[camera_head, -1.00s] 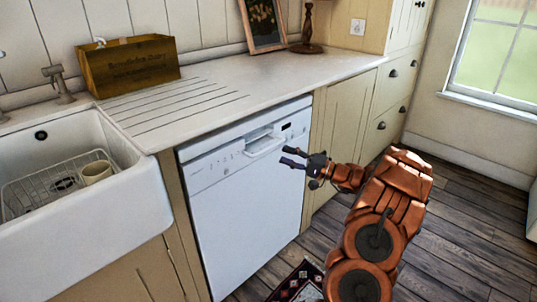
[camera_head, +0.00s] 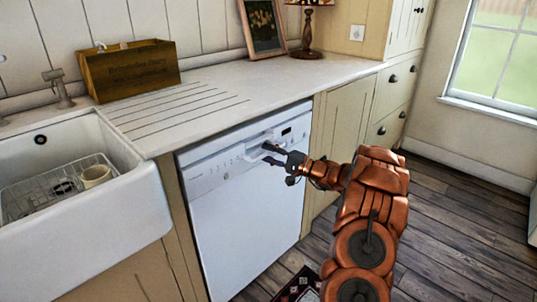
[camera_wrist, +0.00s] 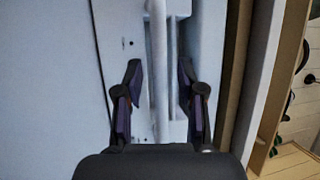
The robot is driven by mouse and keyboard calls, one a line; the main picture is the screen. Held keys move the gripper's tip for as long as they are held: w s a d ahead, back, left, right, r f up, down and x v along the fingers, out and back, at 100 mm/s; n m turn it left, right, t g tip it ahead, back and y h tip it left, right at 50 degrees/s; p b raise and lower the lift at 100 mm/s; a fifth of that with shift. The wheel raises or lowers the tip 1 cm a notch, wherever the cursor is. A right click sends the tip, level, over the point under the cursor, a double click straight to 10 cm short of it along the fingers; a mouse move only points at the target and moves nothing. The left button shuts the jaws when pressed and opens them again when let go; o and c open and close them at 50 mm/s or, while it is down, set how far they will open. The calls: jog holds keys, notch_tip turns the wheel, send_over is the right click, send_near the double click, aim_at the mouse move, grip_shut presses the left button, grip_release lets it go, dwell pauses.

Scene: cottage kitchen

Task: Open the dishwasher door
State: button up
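The white dishwasher (camera_head: 240,215) stands under the counter with its door shut and upright. Its handle (camera_head: 257,142) sits in a recess on the front panel at the top, partly hidden by my gripper. My gripper (camera_head: 268,153) is at the handle. In the wrist view, my gripper (camera_wrist: 160,85) is open, with one finger on each side of the pale handle bar (camera_wrist: 157,40), which runs up the picture between them. Gaps show between the fingers and the bar. The white door front (camera_wrist: 50,90) fills the left side of that view.
A white sink (camera_head: 130,215) with a wire rack and mug is left of the dishwasher. The counter (camera_head: 290,77) above holds a wooden box (camera_head: 130,72), a picture frame and a lamp. Cabinets (camera_head: 340,120) stand to the right. A patterned rug (camera_head: 295,287) lies on the floor in front.

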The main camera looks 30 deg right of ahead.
jog(key=shift+c, duration=0.3)
grip_shut()
dwell(0.3)
